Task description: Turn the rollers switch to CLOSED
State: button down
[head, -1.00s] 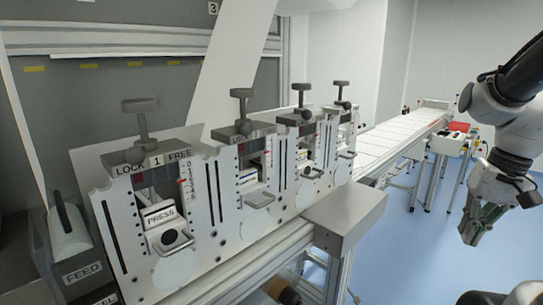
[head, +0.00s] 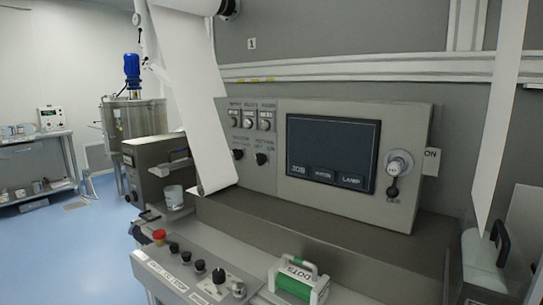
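A grey control panel (head: 410,140) stands in the middle of the head view, with a dark screen (head: 333,152) on its face. Left of the screen is a row of three small switches: a left one (head: 234,118), a middle one (head: 248,119) and a right one (head: 265,120). Two black knobs sit lower, a left one (head: 238,154) and a right one (head: 261,159). The labels are too small to read surely, so I cannot tell which is the rollers switch or how it is set. My gripper is out of view.
A white web (head: 190,90) hangs just left of the panel switches. Blue floor (head: 60,235) is open at far left.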

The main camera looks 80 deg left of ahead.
aim_at(238, 155)
jog(key=u, duration=2.85)
jog(key=i+j+z, duration=0.1)
jog(key=j, duration=0.25)
jog(key=i+j+z, duration=0.1)
jog(key=i+j, duration=0.25)
